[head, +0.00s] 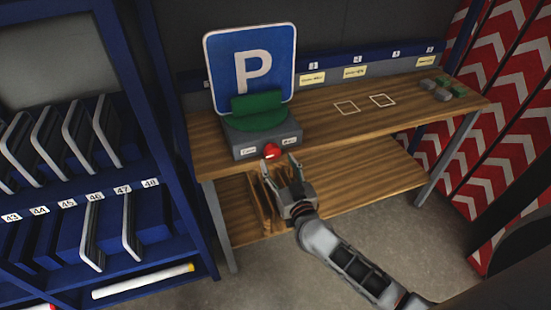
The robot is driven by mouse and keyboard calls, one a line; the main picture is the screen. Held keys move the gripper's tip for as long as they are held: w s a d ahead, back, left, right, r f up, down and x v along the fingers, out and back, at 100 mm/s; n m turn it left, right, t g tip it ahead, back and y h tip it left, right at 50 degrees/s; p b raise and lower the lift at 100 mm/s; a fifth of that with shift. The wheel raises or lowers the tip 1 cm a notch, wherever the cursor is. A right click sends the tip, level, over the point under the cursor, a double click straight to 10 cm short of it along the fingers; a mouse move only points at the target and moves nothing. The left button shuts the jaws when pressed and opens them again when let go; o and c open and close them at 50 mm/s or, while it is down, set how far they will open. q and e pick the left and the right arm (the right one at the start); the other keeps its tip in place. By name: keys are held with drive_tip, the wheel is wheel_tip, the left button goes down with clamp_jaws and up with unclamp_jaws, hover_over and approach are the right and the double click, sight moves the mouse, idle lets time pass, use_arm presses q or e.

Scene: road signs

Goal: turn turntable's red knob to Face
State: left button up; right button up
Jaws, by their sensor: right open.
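The turntable (238,138) is a grey box with a green top, near the left end of the wooden bench. Its red knob (272,151) is on the front face, between two small white labels whose words are too small to read surely. A blue parking sign (251,66) with a white P stands upright on the turntable, its P side towards me. My right gripper (279,166) is open just in front of and below the knob, fingers pointing towards it. I cannot tell whether a finger touches the knob. My left gripper is not in view.
The bench (330,124) has two white square outlines and several small grey and green blocks (443,88) at its right end. A lower shelf (350,178) runs beneath. A blue rack (85,195) with numbered slots stands left. Red-and-white chevron panels (500,120) stand right.

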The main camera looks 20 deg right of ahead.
drive_tip(key=s, duration=0.8)
drive_tip(key=shift+s+d, duration=0.15)
drive_tip(key=shift+s, duration=0.25)
drive_tip(key=shift+s, duration=0.1)
drive_tip(key=s+a+f+n+g+y, duration=0.3)
drive_tip(key=s+a+f+n+y, duration=0.1)
drive_tip(key=s+f, duration=0.55)
drive_tip(key=s+d+f+g+h, duration=0.2)
drive_tip(key=s+d+f+g, duration=0.2)
drive_tip(key=s+f, duration=0.5)
drive_tip(key=shift+s+d+f+g+h, duration=0.3)
drive_tip(key=shift+s+d+f, duration=0.1)
drive_tip(key=shift+d, duration=0.7)
drive_tip(key=shift+w, duration=0.1)
